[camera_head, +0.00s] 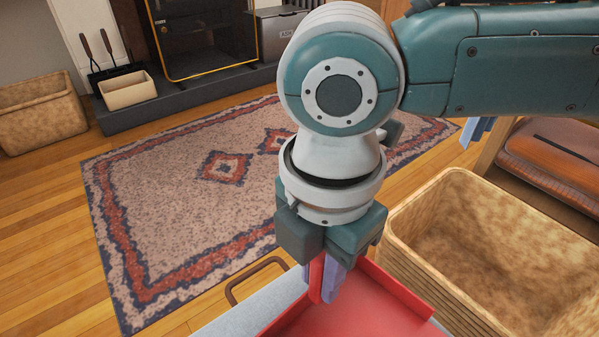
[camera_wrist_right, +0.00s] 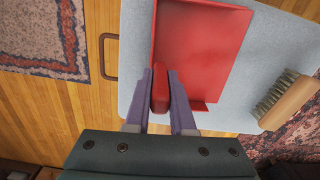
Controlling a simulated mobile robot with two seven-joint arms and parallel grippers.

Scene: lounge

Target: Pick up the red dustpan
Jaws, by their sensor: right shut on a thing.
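The red dustpan (camera_head: 362,308) lies on a light grey surface at the bottom of the head view, partly cut off by the frame edge. In the right wrist view its tray (camera_wrist_right: 200,50) and its short handle (camera_wrist_right: 160,90) show. My right gripper (camera_head: 328,282) points down at the dustpan. In the right wrist view my right gripper (camera_wrist_right: 164,92) has its two purple fingers on either side of the red handle, shut on it. I cannot tell whether the dustpan is lifted off the surface. My left gripper is not in view.
The grey tray (camera_wrist_right: 262,60) has a brown handle (camera_head: 250,275). A brush (camera_wrist_right: 287,100) lies on it beside the dustpan. A large wicker basket (camera_head: 420,215) stands right of my gripper. A patterned rug (camera_head: 170,190) covers the floor beyond.

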